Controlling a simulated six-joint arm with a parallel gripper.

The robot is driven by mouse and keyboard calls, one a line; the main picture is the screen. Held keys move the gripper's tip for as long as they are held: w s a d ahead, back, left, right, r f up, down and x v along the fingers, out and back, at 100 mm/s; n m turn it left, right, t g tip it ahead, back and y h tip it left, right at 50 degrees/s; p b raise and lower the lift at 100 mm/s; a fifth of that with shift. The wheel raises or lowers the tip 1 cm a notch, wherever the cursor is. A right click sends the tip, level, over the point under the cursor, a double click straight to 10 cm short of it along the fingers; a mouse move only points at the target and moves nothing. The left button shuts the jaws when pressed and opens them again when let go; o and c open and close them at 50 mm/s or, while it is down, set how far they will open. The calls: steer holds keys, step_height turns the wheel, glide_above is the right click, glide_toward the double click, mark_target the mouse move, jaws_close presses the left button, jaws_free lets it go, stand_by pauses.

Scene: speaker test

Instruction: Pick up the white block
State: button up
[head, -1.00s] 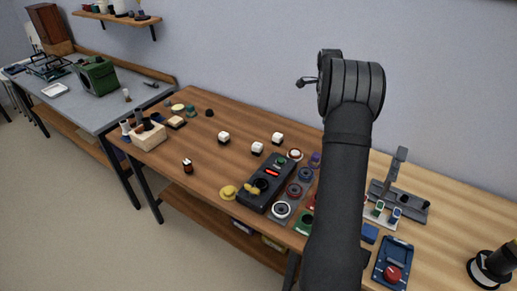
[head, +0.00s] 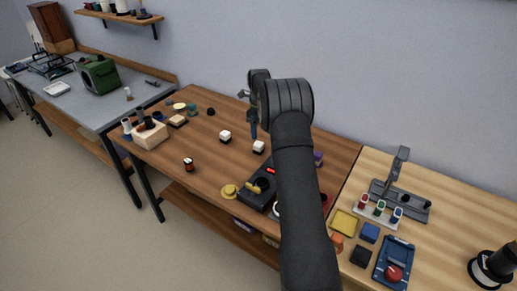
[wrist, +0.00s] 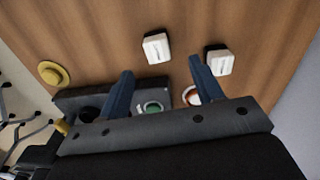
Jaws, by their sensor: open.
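Two small white-topped blocks with dark lower parts show on the brown table in the head view, one at left (head: 225,136) and one nearer my gripper (head: 259,146). The wrist view shows two white blocks, one near the middle (wrist: 157,47) and one to its right (wrist: 219,61). My gripper (wrist: 160,68) is open and empty, its blue fingers spread. In the wrist view the middle block shows beyond the gap and the right block beyond the right finger. In the head view my gripper (head: 253,130) is above the table; my arm hides the area behind it.
A black control box (head: 258,188) with a red display lies below my gripper. A yellow round piece (head: 230,191) is to its left. A small dark red-and-white piece (head: 188,164) stands farther left. A wooden holder (head: 150,135) is at the table's left end. Brown tabletop around the left block is clear.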

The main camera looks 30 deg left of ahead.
mark_target(259, 143)
step_height(259, 143, down, 4)
steer(key=shift+r, duration=0.2)
steer(key=shift+s+d+f, duration=0.1)
steer(key=shift+f, duration=1.25)
steer(key=shift+s+f, duration=0.1)
steer(key=shift+f, duration=1.25)
steer(key=shift+c, duration=0.2)
steer(key=c, duration=1)
